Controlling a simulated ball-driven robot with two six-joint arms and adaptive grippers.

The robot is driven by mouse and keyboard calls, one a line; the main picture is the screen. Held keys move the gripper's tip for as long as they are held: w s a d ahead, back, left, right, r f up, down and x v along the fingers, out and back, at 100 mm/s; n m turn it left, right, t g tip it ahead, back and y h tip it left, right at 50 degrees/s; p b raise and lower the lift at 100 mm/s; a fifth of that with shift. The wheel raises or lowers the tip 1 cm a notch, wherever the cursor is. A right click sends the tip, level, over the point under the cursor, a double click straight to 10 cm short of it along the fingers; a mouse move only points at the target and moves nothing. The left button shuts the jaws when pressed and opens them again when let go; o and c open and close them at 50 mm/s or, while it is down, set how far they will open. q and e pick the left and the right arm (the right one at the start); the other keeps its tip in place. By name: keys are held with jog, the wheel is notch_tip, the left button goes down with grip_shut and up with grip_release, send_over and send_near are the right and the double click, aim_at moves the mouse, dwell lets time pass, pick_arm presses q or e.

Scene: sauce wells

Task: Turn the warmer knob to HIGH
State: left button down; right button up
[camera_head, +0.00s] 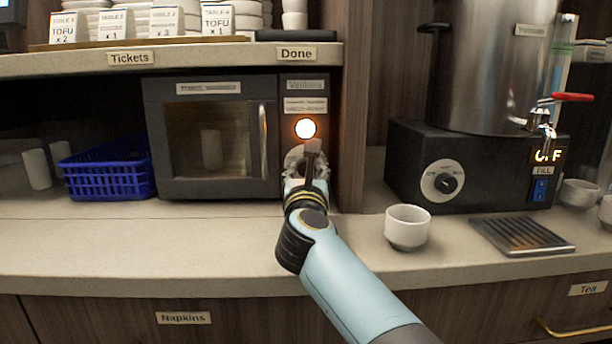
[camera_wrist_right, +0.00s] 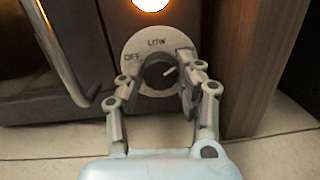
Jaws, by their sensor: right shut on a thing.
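The towel warmer (camera_head: 212,140) is a dark box with a glass door, under the shelf. Its round silver dial plate (camera_head: 292,158) is mostly covered by my right gripper (camera_head: 308,165) in the head view. In the right wrist view the plate (camera_wrist_right: 136,47) reads OFF at left and LOW at top; the right side is behind a finger, and no HIGH label shows. The black knob (camera_wrist_right: 158,75) sits between the fingers of my right gripper (camera_wrist_right: 160,84), which is shut on it. The white pointer line slants up and right, past LOW. My left gripper is not in view.
An orange-white lamp (camera_head: 306,128) glows above the dial. The door handle (camera_head: 263,140) is just left of my gripper, and a wooden post (camera_head: 354,110) stands to the right. A white cup (camera_head: 407,227) and a tea urn base (camera_head: 470,175) stand farther right.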

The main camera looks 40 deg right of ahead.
aim_at(305, 117)
jog(key=shift+f, duration=0.2)
jog(key=o, duration=1.1)
jog(key=shift+r, duration=0.1)
jog(key=shift+o, duration=0.2)
notch_tip(305, 117, up, 10)
jog(key=shift+r, duration=0.1)
